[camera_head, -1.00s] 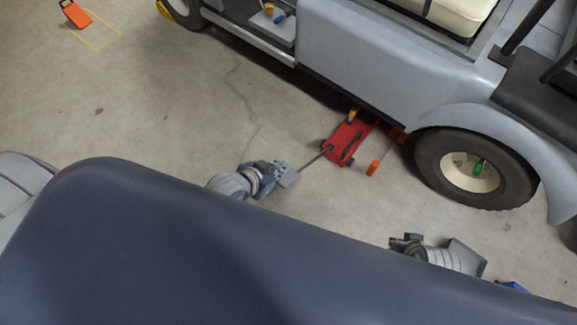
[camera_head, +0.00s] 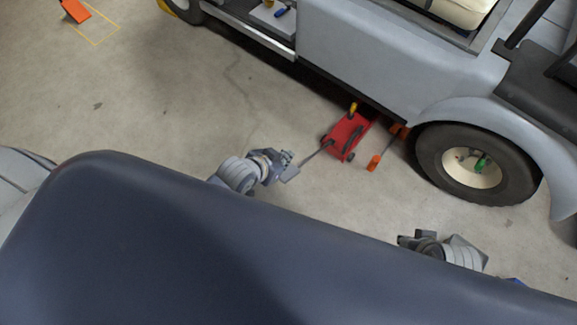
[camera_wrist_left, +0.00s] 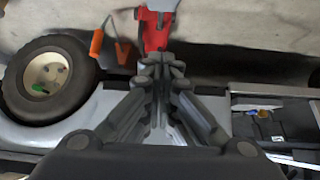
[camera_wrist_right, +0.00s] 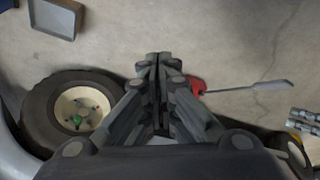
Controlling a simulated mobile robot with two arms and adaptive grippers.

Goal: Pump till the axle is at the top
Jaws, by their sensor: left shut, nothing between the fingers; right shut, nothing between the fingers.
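The red floor jack (camera_head: 347,134) sits on the floor by the cart's lower edge, and its grey handle (camera_head: 314,155) slopes out toward me. It also shows in the left wrist view (camera_wrist_left: 154,35) and partly in the right wrist view (camera_wrist_right: 196,86). My left gripper (camera_head: 289,158) is shut and empty, close beside the handle's outer end; I cannot tell whether they touch. My right gripper (camera_head: 402,239) is shut and empty, low at the right, apart from the jack. The cart (camera_head: 400,65) has a wheel (camera_head: 433,170) beside the jack. The axle is hidden under the body.
An orange upright piece (camera_head: 373,163) stands right of the jack. An orange object (camera_head: 75,11) lies by a yellow floor outline at the far left. A grey tray (camera_wrist_right: 55,18) lies on the floor in the right wrist view.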

